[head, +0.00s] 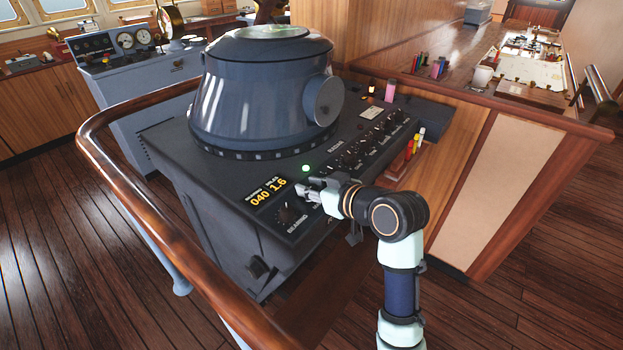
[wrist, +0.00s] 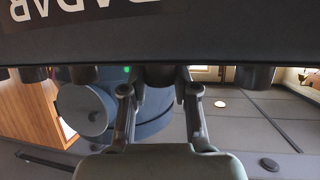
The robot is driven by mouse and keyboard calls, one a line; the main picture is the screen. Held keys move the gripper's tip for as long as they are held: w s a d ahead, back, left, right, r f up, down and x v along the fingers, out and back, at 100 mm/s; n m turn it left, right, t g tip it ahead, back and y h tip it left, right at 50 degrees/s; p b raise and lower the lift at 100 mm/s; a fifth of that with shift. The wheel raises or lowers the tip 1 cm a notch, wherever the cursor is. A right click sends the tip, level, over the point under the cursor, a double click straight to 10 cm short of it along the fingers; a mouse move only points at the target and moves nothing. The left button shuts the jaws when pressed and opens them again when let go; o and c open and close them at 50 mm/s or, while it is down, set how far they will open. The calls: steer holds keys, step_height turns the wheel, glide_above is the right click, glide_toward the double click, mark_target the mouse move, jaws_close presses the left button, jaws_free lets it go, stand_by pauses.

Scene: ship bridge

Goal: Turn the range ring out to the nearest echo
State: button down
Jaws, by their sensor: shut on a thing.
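The radar console (head: 185,160) carries a large blue-grey hood (head: 255,95). A sliver of green screen (head: 268,32) shows at the hood's top; no ring or echo can be made out. An amber readout (head: 268,193) shows 040 and 1.6, the latter under a miles label. The bearing knob (head: 287,214) is at the panel's near left. My gripper (head: 312,194) is at the knob just right of it, whose label is hidden. In the wrist view my gripper (wrist: 159,92) has its fingers on both sides of that dark knob (wrist: 160,76).
A row of small knobs (head: 372,142) runs right along the panel. A green lamp (head: 305,168) is lit. Pens (head: 415,143) stand at the console's right edge. A wooden handrail (head: 150,230) curves around the left and front. A chart table (head: 480,80) is behind right.

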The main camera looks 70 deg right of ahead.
steer(key=m+g+h+p, duration=0.2)
steer(key=shift+a+r+m+h, duration=0.1)
steer(key=shift+r+m+h, duration=0.1)
steer(key=shift+m+h, duration=0.15)
steer(key=shift+f+m+g+h+p, duration=0.15)
steer(key=shift+m+g+h+p, duration=0.4)
steer(key=shift+m+p, duration=0.25)
steer(key=c, duration=0.9)
jaws_free()
steer(key=shift+o, duration=0.2)
steer(key=v, duration=1.2)
